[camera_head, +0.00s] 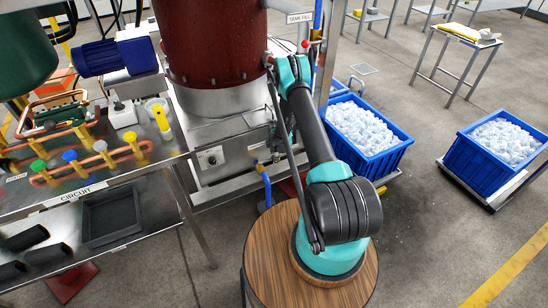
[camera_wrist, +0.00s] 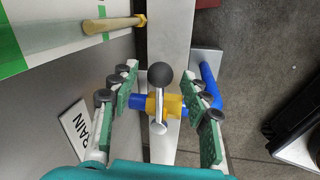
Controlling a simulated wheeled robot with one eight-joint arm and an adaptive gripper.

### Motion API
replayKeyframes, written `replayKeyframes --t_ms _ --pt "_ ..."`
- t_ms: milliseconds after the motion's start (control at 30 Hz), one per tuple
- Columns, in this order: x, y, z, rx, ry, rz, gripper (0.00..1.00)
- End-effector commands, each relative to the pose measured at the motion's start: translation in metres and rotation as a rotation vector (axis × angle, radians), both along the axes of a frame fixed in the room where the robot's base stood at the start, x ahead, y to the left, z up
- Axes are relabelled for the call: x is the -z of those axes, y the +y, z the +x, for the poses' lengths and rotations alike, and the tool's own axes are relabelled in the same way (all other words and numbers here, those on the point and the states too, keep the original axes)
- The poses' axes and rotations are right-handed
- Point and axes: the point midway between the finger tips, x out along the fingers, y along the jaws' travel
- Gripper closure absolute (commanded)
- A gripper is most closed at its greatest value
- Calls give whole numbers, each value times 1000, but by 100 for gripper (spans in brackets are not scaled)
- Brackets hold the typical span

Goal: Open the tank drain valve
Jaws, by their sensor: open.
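The tank drain valve (camera_wrist: 162,106) shows in the wrist view as a yellow body with a silver lever (camera_wrist: 158,122) ending in a black ball knob (camera_wrist: 160,75). My gripper (camera_wrist: 163,88) is open, with one green-padded finger on each side of the valve. The fingers look apart from the lever and knob. A white label reading "RAIN" (camera_wrist: 82,128), partly hidden by the left finger, is beside it. A blue hose (camera_wrist: 209,84) leads off right. In the head view my arm hides the gripper; the yellow valve (camera_head: 259,166) and blue hose (camera_head: 266,186) show low on the tank's frame.
A round wooden table (camera_head: 268,266) lies under my arm. The dark red tank (camera_head: 210,40) stands behind. Blue crates of ice (camera_head: 372,168) (camera_head: 476,172) are at right. The CIRCUIT bench (camera_head: 150,190) is at left. Open floor lies at lower right.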

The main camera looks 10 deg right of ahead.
Motion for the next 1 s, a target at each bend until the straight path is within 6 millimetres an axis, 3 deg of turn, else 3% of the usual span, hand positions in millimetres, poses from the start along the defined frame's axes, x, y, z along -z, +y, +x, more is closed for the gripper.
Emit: replayKeyframes --t_ms 367,767,1000 --pt "6 0 1 0 0 0 53" --pt "5 0 1 0 0 0 100" --pt "5 0 1 0 0 0 100"
